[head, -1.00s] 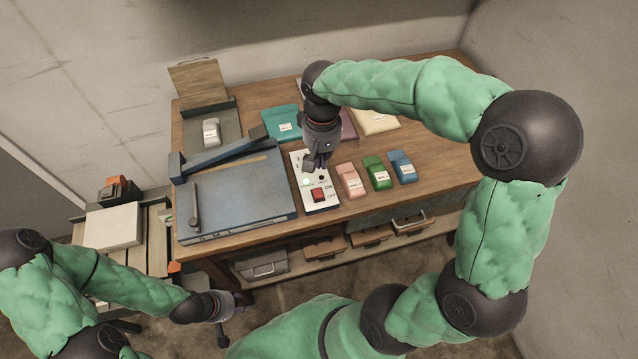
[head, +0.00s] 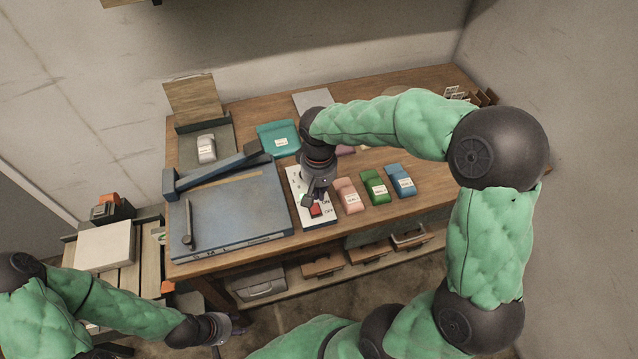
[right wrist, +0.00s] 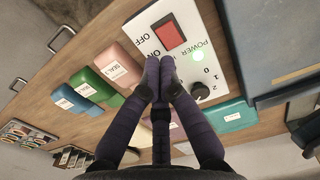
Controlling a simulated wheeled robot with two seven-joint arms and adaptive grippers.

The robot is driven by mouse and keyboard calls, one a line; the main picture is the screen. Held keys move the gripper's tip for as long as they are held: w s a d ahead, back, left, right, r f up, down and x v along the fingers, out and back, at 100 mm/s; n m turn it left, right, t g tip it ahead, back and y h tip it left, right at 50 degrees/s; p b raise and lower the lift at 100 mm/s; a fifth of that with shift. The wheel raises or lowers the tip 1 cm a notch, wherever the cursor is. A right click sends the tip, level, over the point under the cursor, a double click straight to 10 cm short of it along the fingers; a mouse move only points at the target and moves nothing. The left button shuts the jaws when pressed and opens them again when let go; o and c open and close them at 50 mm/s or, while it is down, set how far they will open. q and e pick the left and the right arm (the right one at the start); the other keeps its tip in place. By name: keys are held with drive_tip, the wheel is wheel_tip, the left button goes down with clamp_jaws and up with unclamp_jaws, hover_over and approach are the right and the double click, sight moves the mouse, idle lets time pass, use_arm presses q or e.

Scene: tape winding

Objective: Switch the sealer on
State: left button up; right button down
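The white control panel (head: 301,184) lies on the table beside the blue sealer bed (head: 228,212). Its red rocker switch (head: 316,210) sits near the front end; the right wrist view shows the switch (right wrist: 169,33) between the ON and OFF labels.
Pink (head: 348,195), green (head: 375,184) and blue (head: 400,180) packs lie right of the panel. A teal pack (head: 278,138) lies behind it. The sealer's long arm (head: 212,175) lies along the bed's back. A side bench (head: 105,245) stands at left.

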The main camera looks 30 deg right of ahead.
sight(319, 209)
wheel_tip(319, 209, down, 6)
drive_tip(key=shift+r+b, duration=0.1)
drive_tip(key=shift+b, duration=0.7)
drive_tip(key=shift+s+f+t+b, duration=0.2)
drive_tip(key=shift+f+t+b, duration=0.4)
drive_tip(key=shift+b, duration=0.65)
drive_tip(key=shift+s+a+b, duration=0.15)
drive_tip(key=shift+s+b, duration=0.1)
drive_tip(key=shift+b, duration=0.1)
drive_tip(key=shift+s+f, duration=0.2)
drive_tip(key=shift+s+a+f, duration=0.1)
drive_tip(key=shift+f, duration=0.05)
drive_tip(key=shift+w, duration=0.2)
drive_tip(key=shift+w+r, duration=0.35)
drive_tip(key=shift+w, duration=0.15)
